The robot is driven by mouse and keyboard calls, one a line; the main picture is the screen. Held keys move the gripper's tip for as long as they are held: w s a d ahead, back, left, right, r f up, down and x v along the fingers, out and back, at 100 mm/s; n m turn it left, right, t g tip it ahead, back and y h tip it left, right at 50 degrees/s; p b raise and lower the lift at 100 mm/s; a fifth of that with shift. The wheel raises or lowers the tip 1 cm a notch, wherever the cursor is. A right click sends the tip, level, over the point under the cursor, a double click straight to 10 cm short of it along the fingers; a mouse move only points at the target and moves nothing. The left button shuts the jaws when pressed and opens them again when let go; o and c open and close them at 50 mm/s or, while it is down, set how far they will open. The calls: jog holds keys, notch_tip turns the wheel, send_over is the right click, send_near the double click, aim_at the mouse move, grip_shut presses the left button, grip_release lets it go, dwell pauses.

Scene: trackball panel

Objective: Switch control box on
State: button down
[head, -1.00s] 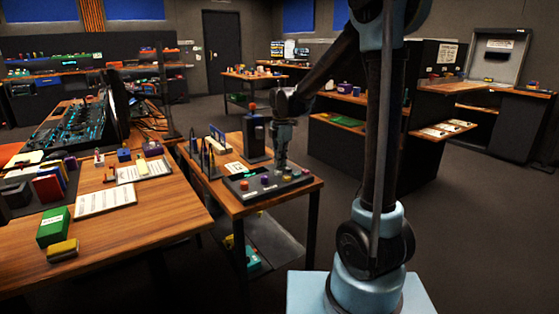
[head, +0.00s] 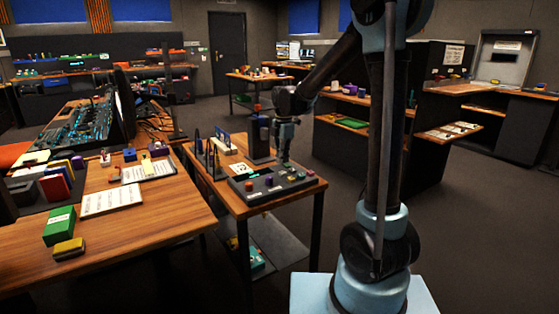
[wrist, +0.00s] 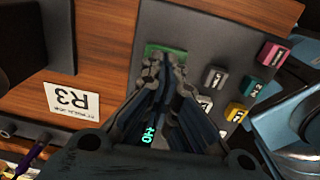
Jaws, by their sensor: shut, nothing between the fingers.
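The control box (head: 262,196) is a dark panel with coloured buttons and knobs on the small wooden table in the head view. In the wrist view its dark face (wrist: 207,42) carries pink (wrist: 271,54), grey (wrist: 215,78) and yellow (wrist: 236,111) square buttons. A green plate (wrist: 165,50) lies beyond the fingertips. Green lit characters (wrist: 149,134) show beside the fingers, too unclear to read. My gripper (wrist: 156,68) is shut and empty, over the box, pointing down in the head view (head: 285,158). Contact cannot be told. The fingers hide part of the box face.
A white card marked R3 (wrist: 78,100) lies on the wood beside the box. A dark upright device (head: 260,138) and thin dark stands (head: 210,158) stand behind the box. A larger desk (head: 150,220) with papers and blocks is at left. Open floor lies at right.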

notch_tip(320, 180, up, 14)
jog(key=s+d, duration=0.1)
jog(key=shift+s+f, duration=0.2)
dwell(0.4)
